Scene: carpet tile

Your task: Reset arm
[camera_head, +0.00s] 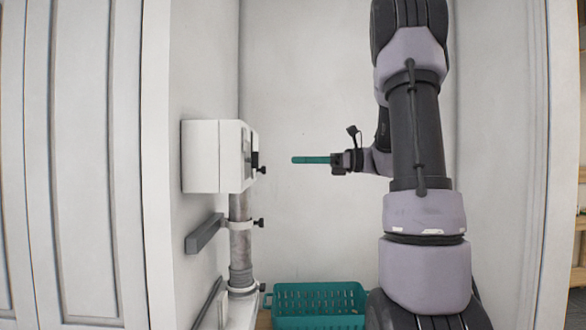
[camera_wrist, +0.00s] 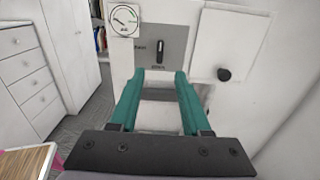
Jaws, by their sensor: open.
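My gripper (camera_head: 296,160) reaches left from my arm, with its teal fingers level in front of the white wall box (camera_head: 205,157). A gap shows between the fingertips and the box in the head view. In the wrist view my gripper (camera_wrist: 160,75) has its two teal fingers apart with nothing between them. Beyond them is the box's grey panel (camera_wrist: 176,50) with a dark slot-like lever or switch (camera_wrist: 159,51). The small print beside it is too blurred to read fully.
A round gauge (camera_wrist: 124,20) and a black knob (camera_wrist: 224,74) are near the panel. Below the box stand a grey pipe (camera_head: 240,240) with knobs and a grey bar (camera_head: 204,234). A teal basket (camera_head: 318,288) sits low at the back. White drawers (camera_wrist: 28,65) stand at left.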

